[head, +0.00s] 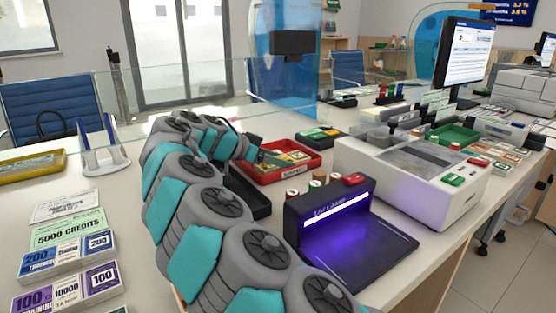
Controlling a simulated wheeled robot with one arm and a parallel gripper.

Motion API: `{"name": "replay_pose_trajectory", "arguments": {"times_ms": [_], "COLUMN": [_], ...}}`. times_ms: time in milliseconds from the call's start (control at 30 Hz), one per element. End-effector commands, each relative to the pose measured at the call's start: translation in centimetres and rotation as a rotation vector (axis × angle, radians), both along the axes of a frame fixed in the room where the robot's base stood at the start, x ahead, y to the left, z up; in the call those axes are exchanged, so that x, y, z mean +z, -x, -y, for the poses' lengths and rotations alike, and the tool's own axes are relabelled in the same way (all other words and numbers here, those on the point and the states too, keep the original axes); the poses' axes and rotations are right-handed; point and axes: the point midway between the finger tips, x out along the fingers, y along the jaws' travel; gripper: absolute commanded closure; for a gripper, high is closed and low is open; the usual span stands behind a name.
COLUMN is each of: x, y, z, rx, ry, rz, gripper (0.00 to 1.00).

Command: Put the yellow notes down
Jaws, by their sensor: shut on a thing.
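My arm reaches from the lower middle to the red tray (284,178), and my gripper (258,152) is at the tray's left end, low over it. The gripper is small in view and partly hidden by my wrist. It is shut on the yellow notes (298,156), which show as a small yellow patch just right of the fingers, over the tray. Green and dark pieces show beside them. I cannot tell whether the notes touch the tray floor.
A UV lamp box (335,205) glows purple in front of the tray. A white counting machine (410,175) stands right of it. Note stacks (65,265) lie at the left, and a glass screen (190,85) crosses the back.

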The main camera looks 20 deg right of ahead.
Motion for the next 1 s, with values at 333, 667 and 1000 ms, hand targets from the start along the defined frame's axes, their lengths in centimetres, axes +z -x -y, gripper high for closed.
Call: {"name": "replay_pose_trajectory", "arguments": {"times_ms": [333,667,1000], "x": [0.0,1.5,4.9], "y": [0.0,0.3,1.6], "z": [0.0,-2.7,-8.4], "rx": [0.000,0.006,0.002], "ry": [0.000,-0.001,0.000], "rz": [0.000,0.003,0.000], "gripper": [0.13,0.13,0.13]}}
